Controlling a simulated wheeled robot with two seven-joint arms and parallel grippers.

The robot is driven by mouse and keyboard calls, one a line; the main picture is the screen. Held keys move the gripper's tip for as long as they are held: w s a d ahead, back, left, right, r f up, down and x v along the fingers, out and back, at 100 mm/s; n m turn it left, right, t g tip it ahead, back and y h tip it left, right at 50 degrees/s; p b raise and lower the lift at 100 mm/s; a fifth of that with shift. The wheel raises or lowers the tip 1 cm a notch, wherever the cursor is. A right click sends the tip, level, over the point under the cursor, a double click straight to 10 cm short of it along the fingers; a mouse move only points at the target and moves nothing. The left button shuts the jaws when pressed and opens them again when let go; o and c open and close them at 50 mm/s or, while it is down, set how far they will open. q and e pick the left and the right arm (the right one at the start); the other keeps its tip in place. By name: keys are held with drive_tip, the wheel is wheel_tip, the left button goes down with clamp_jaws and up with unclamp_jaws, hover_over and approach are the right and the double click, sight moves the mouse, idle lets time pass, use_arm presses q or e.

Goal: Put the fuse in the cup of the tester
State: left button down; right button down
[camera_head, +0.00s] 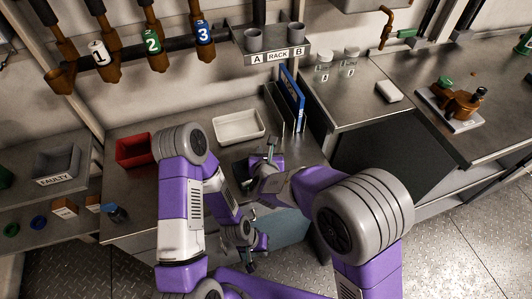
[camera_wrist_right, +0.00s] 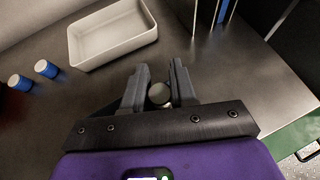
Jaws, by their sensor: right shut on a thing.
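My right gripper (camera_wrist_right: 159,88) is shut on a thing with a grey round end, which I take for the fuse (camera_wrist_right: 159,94). In the head view the right gripper (camera_head: 271,152) is over the bench, in front of the white tray, and the fuse is too small to make out. My left gripper (camera_head: 250,257) hangs low at the bench's front edge; its fingers are too small and dark to read. A dark flat thing (camera_head: 240,172) beside the right gripper is partly hidden by my arms, and I cannot tell whether it is the tester. No tester cup shows clearly.
The white tray (camera_head: 238,127) and a red bin (camera_head: 133,150) stand on the bench. Two blue cylinders (camera_wrist_right: 33,75) show in the wrist view. A shelf rack (camera_head: 277,57) holds two grey cups. A grey FAULTY bin (camera_head: 55,165) is left.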

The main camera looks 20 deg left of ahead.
drive_tip(key=shift+f, duration=0.15)
drive_tip(key=c, duration=0.9)
unclamp_jaws()
